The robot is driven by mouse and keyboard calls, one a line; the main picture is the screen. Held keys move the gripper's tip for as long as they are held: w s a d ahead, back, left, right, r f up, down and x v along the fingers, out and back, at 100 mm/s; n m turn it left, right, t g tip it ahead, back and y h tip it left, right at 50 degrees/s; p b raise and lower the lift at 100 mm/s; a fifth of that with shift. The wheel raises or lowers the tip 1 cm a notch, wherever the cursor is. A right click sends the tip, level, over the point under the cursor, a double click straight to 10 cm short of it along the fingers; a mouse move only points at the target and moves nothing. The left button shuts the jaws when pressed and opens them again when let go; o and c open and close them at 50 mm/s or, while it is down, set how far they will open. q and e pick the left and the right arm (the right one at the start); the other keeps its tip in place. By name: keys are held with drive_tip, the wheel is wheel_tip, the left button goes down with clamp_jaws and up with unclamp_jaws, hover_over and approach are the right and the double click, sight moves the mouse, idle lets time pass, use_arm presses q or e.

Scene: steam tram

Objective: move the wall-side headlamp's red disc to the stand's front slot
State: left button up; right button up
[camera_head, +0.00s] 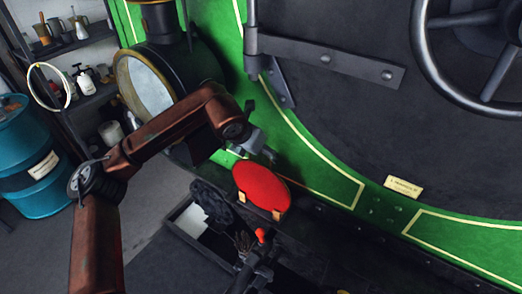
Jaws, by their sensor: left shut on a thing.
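The red disc (262,187) is tilted, its broad face turned up toward me, in front of the green panel. My left gripper (262,152) is just above its upper edge and shut on it; the fingertips' contact is hard to see. Two small tan pieces (275,214) show at the disc's lower edge; I cannot tell whether they are part of a stand or touch the disc. A round black headlamp with a pale lens (144,86) is at the upper left, partly behind my left arm.
A red-tipped lever (262,236) rises just below the disc. An open tray (180,214) holds dark items beside it. A green panel with yellow lines (320,182) and a handwheel (428,62) stand behind. A blue drum (38,195) and shelves are at left.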

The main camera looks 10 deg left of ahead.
use_arm(q)
drive_tip(key=shift+r, duration=0.1)
drive_tip(key=o, duration=2.1)
drive_tip(key=shift+c, duration=0.2)
drive_tip(key=shift+o, duration=0.8)
drive_tip(key=o, duration=0.3)
drive_tip(key=shift+o, duration=0.2)
drive_tip(key=shift+r, duration=0.1)
